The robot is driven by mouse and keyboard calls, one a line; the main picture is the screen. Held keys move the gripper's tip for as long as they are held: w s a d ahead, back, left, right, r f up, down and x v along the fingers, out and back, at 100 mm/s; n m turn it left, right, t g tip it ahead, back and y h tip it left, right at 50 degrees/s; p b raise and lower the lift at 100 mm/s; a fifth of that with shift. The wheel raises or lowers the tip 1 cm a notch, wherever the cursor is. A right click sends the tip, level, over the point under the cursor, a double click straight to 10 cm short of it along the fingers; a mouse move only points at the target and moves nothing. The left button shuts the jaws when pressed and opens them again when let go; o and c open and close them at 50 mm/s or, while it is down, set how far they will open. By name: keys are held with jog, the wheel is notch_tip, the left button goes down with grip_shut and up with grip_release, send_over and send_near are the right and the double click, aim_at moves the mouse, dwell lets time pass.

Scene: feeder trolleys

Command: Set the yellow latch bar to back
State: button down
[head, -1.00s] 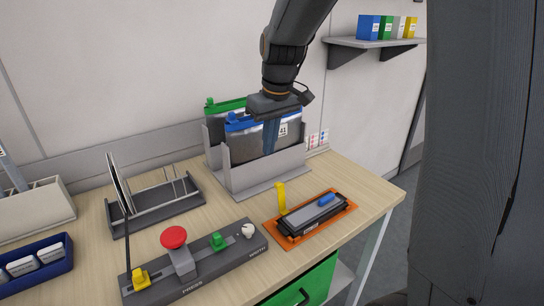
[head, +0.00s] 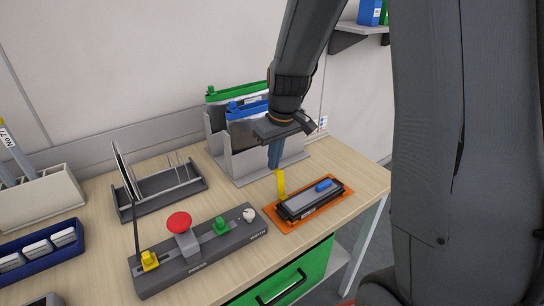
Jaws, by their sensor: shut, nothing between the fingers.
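The yellow latch bar (head: 281,185) stands roughly upright at the left back edge of the orange plate (head: 337,200). A dark block with a grey top (head: 310,201) and a blue piece (head: 323,185) lies on that plate. My gripper (head: 274,163) points down, its narrow blue-grey fingers shut and empty. The fingertips are just above the top of the yellow bar in the picture. I cannot tell whether they touch it.
Behind my gripper stand grey holders (head: 225,150) with green-topped and blue-topped cassettes. In front left is a control box (head: 200,263) with a red button, a green knob and a yellow knob. A wire rack (head: 160,200) stands further left. Bare table lies between them.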

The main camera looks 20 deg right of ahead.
jog(key=shift+s+d+r+p, duration=0.15)
jog(key=shift+s+r+p, duration=0.1)
jog(key=shift+s, duration=0.25)
jog(key=shift+s+d+r+p, duration=0.1)
jog(key=shift+s+d+p, duration=0.1)
jog(key=shift+s, duration=0.25)
jog(key=shift+r+p, duration=0.7)
jog(key=shift+r, duration=0.1)
jog(key=w+a, duration=0.2)
jog(key=w, duration=0.2)
jog(key=s+d+r+b, duration=0.2)
jog(key=s+r, duration=0.1)
jog(key=r, duration=0.6)
jog(key=s+f+m, duration=0.3)
jog(key=s+f, duration=0.7)
jog(key=s, duration=0.5)
jog(key=shift+a+f+m+g+h, duration=0.2)
jog(key=shift+a+m+g+h, duration=0.15)
jog(key=shift+m+g+h, duration=0.05)
